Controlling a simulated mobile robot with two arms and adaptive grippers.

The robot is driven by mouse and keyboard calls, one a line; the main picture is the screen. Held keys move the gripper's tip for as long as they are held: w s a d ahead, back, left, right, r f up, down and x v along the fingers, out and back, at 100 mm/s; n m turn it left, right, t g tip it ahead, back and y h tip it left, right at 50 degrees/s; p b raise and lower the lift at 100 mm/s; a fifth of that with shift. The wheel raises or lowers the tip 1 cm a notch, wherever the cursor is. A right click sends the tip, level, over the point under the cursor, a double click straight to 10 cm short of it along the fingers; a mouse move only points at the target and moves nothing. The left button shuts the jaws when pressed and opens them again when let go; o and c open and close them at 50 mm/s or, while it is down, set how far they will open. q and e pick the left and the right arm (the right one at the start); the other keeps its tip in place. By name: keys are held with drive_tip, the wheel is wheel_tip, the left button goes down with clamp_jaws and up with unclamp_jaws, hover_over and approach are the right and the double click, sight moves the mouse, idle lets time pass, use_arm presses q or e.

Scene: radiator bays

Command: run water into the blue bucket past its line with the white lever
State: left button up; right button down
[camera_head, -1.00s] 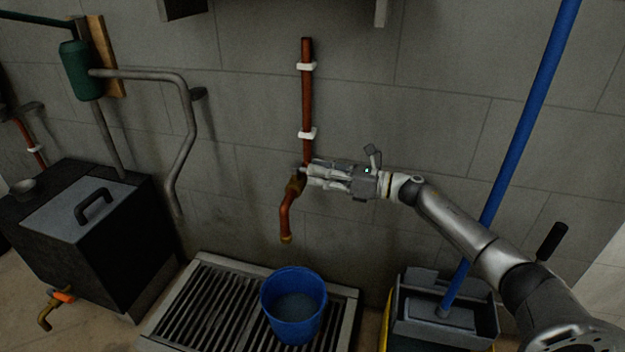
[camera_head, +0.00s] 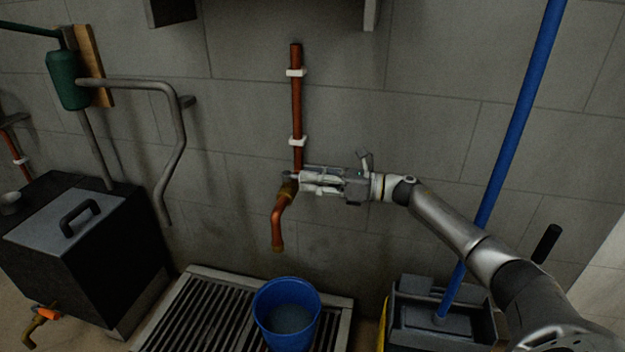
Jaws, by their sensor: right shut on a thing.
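The blue bucket (camera_head: 285,335) stands upright on the floor grate, below the copper spout (camera_head: 279,232). A grey-blue surface shows inside it; I cannot make out its line. No stream of water shows between spout and bucket. My right gripper (camera_head: 298,181) reaches in from the right to the tap body on the wall pipe and is shut at it. The white lever is mostly covered by my fingers, with a small pale end at their left, so the gripper appears shut on it. My left gripper is not in view.
The slatted grate (camera_head: 200,318) lies under the bucket. A black box with a handle (camera_head: 85,250) and a bent grey pipe (camera_head: 178,140) are at left. A mop bucket (camera_head: 415,325) with a blue pole (camera_head: 510,150) stands at right, close to my right arm.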

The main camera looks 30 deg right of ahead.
drive_tip(key=c, duration=1.5)
unclamp_jaws()
drive_tip(key=shift+w+d+r, duration=0.1)
drive_tip(key=shift+d+r, duration=0.05)
drive_tip(key=shift+r, duration=0.25)
drive_tip(key=shift+o, duration=1.2)
drive_tip(key=shift+w+f, duration=0.1)
drive_tip(key=shift+f, duration=0.05)
drive_tip(key=shift+s, duration=0.2)
drive_tip(key=shift+s+f, duration=0.1)
drive_tip(key=v, duration=0.7)
drive_tip(key=shift+s+d, duration=0.1)
